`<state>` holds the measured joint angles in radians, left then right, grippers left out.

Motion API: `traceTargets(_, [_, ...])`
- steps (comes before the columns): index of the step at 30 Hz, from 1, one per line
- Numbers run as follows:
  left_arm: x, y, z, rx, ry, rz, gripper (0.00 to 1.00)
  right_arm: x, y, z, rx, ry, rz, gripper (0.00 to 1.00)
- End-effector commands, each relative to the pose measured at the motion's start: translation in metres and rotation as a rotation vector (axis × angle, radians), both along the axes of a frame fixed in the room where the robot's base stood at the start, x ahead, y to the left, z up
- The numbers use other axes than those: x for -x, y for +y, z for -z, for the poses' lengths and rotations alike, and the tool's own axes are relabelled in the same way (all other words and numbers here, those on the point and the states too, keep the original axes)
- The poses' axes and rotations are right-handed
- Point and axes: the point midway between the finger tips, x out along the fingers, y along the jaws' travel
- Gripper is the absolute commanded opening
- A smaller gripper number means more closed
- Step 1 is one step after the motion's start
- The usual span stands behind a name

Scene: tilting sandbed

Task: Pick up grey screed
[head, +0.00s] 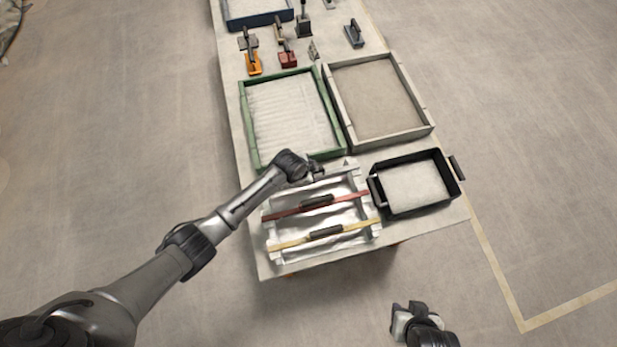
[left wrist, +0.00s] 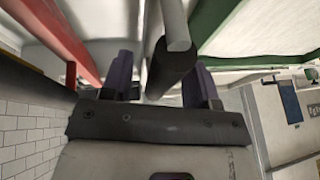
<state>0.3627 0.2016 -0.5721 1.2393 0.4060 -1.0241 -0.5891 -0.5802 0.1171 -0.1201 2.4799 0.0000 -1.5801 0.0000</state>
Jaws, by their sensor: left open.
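The grey screed shows in the left wrist view as a grey bar (left wrist: 176,24) with a dark handle (left wrist: 170,70). In the head view it is at the back of the white rack (head: 374,232), partly hidden by my left gripper (head: 316,169). My left gripper (left wrist: 162,82) is open, with one purple finger on each side of the dark handle; I cannot tell whether either finger touches it. My right gripper (head: 403,318) is low in the head view, off the table's front edge, and its jaws are not clear.
A red screed (head: 343,201) and a yellow screed (head: 355,231) lie in front on the same rack. A black tray (head: 385,211) of sand stands right of it. Green (head: 245,110) and beige (head: 343,112) framed sandbeds lie behind. Hand tools stand farther back.

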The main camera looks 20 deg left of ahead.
Motion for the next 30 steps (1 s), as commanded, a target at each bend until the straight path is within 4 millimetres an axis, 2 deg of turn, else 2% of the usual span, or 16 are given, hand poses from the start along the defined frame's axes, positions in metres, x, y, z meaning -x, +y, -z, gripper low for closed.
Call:
traceTargets(23, [0.0001, 0.0001, 0.0048, 0.0, 0.0, 0.0, 0.55, 0.0001, -0.0008, 0.0005, 0.003, 0.0, -0.002, 0.43])
traceTargets(30, [0.0, 0.0001, 0.0048, 0.0, 0.0, 0.0, 0.32, 0.0, 0.0006, 0.0004, -0.002, 0.0, 0.001, 0.43])
